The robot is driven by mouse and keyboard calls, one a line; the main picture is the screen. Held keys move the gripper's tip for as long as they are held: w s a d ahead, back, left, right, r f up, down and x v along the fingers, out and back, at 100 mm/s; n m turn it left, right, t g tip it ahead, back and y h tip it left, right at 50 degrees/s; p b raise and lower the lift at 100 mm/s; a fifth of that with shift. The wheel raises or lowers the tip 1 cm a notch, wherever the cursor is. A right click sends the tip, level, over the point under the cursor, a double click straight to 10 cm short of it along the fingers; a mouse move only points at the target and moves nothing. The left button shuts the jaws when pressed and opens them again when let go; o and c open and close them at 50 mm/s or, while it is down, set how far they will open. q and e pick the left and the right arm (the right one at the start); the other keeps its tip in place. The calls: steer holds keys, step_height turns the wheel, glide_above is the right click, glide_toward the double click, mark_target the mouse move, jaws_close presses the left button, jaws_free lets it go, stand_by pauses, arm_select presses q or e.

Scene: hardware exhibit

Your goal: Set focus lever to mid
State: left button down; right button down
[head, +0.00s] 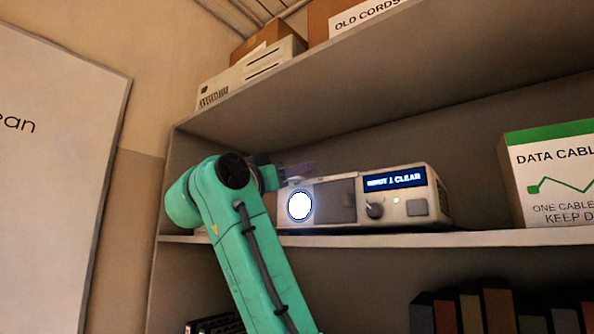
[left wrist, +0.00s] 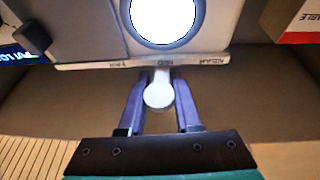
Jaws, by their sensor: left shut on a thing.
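A pale projector-like device stands on the shelf, its casing (head: 335,213) showing a glowing round lens (head: 300,205) in the head view. In the left wrist view the picture is upside down, and the bright lens (left wrist: 163,14) is at the top. The white round-ended focus lever (left wrist: 158,94) sticks out at the device's top edge, by the middle mark of a label strip (left wrist: 120,64) with small lettering. My left gripper (left wrist: 160,88) is shut on the lever, one purple finger on each side. In the head view my left gripper (head: 288,171) is above the lens, and the lever is hidden.
The device also has a dark knob (head: 375,210) and a lit blue display (head: 394,179). A data cable box (head: 552,180) stands to the right on the shelf board (head: 480,239). The upper shelf (head: 400,60) runs closely above. A whiteboard (head: 55,180) is at left.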

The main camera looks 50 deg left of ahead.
arm_select(q)
steer(key=c, duration=0.6)
jaws_free()
steer(key=shift+r, duration=0.1)
steer(key=shift+w+a, duration=0.1)
steer(key=shift+a, duration=0.1)
steer(key=b+v, duration=0.7)
steer(key=v, duration=0.7)
steer(key=shift+s+f, duration=0.25)
arm_select(e)
step_height(320, 180, down, 8)
steer(key=shift+a+r, duration=0.25)
steer(key=shift+a, duration=0.05)
